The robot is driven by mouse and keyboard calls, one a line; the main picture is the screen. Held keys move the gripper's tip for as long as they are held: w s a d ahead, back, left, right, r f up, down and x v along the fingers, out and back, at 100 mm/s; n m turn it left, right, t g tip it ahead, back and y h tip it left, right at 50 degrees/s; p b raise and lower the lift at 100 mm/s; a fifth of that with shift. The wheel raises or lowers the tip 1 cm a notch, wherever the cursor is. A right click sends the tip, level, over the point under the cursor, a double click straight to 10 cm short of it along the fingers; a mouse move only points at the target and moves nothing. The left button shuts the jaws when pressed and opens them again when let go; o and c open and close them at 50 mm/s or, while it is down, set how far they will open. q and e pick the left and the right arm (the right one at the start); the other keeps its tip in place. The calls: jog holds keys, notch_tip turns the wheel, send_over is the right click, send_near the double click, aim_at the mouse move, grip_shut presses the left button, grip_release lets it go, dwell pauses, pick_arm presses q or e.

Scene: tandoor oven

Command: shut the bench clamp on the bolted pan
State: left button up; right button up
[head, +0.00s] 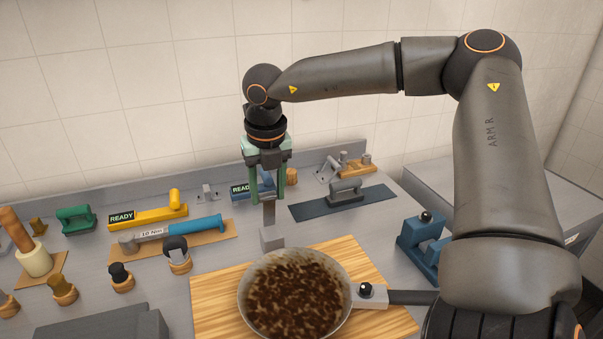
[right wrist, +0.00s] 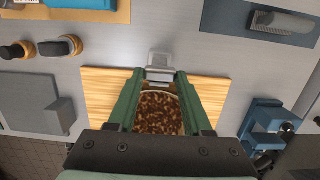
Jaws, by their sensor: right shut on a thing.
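The pan (head: 295,296), with a mottled brown inside, lies on a wooden board (head: 215,297). A black-knobbed bolt (head: 366,290) sits where its dark handle (head: 410,298) begins. Behind the pan's rim stands a grey upright bar with a block at its foot, which looks like the bench clamp (head: 271,239). My right gripper (head: 267,199) points down and is shut on the upper part of this bar. In the right wrist view the clamp (right wrist: 160,62) shows at the fingertips and the pan (right wrist: 160,112) between the fingers. My left gripper is out of view.
A blue fixture with a black knob (head: 421,240) stands right of the board. A float (head: 345,192) lies on a dark mat behind it. A blue-handled tool (head: 190,229), a yellow tool (head: 150,215) and several knobbed tools crowd the left. A tiled wall closes the back.

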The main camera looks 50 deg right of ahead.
aim_at(272, 204)
jog(key=shift+s+a+f+b, duration=0.25)
jog(key=shift+s+a+b, duration=0.15)
jog(key=shift+s, duration=0.4)
jog(key=shift+s+a+f+b, duration=0.35)
jog(key=shift+s+b, duration=0.15)
jog(key=shift+b, duration=0.1)
jog(key=shift+s+a, duration=0.15)
jog(key=shift+s, duration=0.15)
jog(key=shift+s+a+f+b, duration=0.35)
jog(key=shift+s+f+b, duration=0.3)
jog(key=shift+b, duration=0.5)
jog(key=shift+s, duration=0.1)
